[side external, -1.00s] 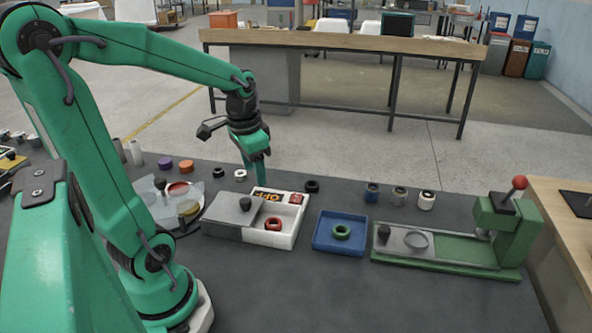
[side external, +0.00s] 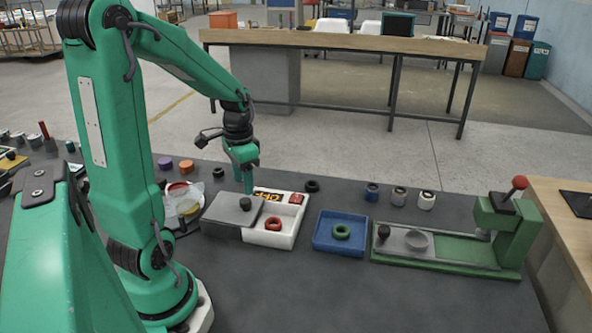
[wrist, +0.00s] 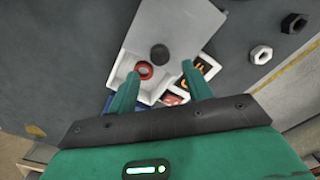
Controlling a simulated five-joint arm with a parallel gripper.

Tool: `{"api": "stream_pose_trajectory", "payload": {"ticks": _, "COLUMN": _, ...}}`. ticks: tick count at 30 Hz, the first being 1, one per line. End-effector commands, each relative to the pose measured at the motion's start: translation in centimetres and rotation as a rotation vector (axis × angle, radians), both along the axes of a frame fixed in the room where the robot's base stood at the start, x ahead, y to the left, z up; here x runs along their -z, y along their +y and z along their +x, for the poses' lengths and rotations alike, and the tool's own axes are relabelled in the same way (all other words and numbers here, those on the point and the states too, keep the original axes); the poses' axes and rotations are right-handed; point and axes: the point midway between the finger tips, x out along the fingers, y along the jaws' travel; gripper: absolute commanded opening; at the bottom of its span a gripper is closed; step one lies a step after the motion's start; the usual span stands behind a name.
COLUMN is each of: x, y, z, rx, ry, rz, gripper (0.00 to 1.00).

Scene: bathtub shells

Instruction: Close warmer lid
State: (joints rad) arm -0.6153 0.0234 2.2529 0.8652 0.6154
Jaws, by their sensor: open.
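The warmer is a white open-topped box (side external: 288,240) with a flat grey lid (side external: 225,214) over its left part. The right part is uncovered, with a red ring (side external: 273,224) inside. A black knob (side external: 245,204) stands on the lid near its right edge. My gripper (side external: 249,191) points down just above and behind the knob in the side view. In the wrist view my gripper (wrist: 160,68) is open and empty, its fingers on either side of the knob (wrist: 159,54), which appears slightly beyond the tips. Contact with the knob cannot be told.
A blue tray (side external: 318,244) with a green ring (side external: 341,231) is right of the warmer. A green press (side external: 455,248) stands farther right. Dishes (side external: 182,205) lie to the left. Black nuts and several small jars (side external: 399,196) are behind. The front of the table is clear.

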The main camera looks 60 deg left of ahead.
Motion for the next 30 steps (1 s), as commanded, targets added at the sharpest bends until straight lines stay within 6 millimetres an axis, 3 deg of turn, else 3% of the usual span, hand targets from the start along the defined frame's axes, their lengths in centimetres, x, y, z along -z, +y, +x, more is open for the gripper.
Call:
{"api": "stream_pose_trajectory", "payload": {"ticks": 12, "x": 4.8, "y": 0.0, "z": 0.0, "rx": 0.0, "ry": 0.003, "rz": -0.002, "gripper": 0.5}}
{"api": "stream_pose_trajectory", "payload": {"ticks": 26, "x": 5.7, "y": 0.0, "z": 0.0, "rx": 0.0, "ry": 0.0, "rz": 0.0, "gripper": 0.5}}
{"api": "stream_pose_trajectory", "payload": {"ticks": 30, "x": 5.7, "y": 0.0, "z": 0.0, "rx": 0.0, "ry": 0.0, "rz": 0.0, "gripper": 0.24}}
